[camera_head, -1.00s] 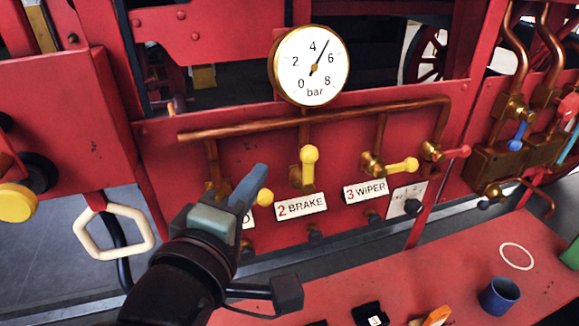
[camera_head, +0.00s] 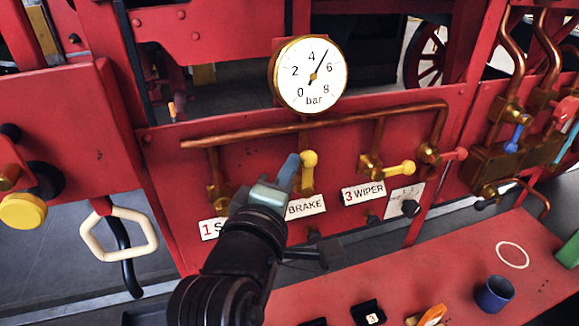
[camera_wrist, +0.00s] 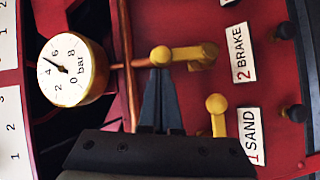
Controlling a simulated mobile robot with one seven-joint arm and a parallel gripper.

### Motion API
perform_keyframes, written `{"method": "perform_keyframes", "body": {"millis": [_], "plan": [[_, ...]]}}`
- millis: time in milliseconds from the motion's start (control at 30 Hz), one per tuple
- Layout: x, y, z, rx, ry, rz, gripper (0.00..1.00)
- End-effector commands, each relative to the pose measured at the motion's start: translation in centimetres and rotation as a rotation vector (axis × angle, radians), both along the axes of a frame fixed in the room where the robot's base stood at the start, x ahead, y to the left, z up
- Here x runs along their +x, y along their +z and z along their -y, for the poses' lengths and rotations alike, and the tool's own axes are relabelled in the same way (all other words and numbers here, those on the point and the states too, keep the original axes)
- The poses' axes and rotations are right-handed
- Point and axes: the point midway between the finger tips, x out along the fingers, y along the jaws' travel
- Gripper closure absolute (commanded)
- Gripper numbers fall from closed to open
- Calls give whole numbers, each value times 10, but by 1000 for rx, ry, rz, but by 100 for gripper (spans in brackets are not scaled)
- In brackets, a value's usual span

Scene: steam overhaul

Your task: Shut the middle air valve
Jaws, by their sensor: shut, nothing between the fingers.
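The middle valve is the one above the 2 BRAKE label (camera_head: 306,207). Its yellow lever (camera_head: 308,170) points up, in line with the vertical pipe. In the wrist view, turned sideways, the lever (camera_wrist: 178,54) points left, its round knob at the end. My gripper (camera_head: 291,162) is shut and empty, its blue fingertips just left of the knob. In the wrist view the fingertips (camera_wrist: 158,80) are just below the knob; I cannot tell whether they touch it. The valve body is partly hidden behind my gripper in the head view.
The 3 WIPER lever (camera_head: 400,168) points right. The SAND lever (camera_wrist: 217,112) is close beside my fingers and hidden in the head view. A copper pipe (camera_head: 345,119) and a pressure gauge (camera_head: 312,74) are above. A red bench with a blue cup (camera_head: 494,294) is lower right.

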Motion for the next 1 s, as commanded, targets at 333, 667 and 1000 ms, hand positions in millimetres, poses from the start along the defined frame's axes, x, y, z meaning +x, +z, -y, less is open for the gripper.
{"method": "perform_keyframes", "body": {"millis": [333,667,1000], "plan": [[1,4,5,60,-2,-21,100],[3,7,11,118,-5,-40,100],[11,16,28,304,-9,-103,100]]}}
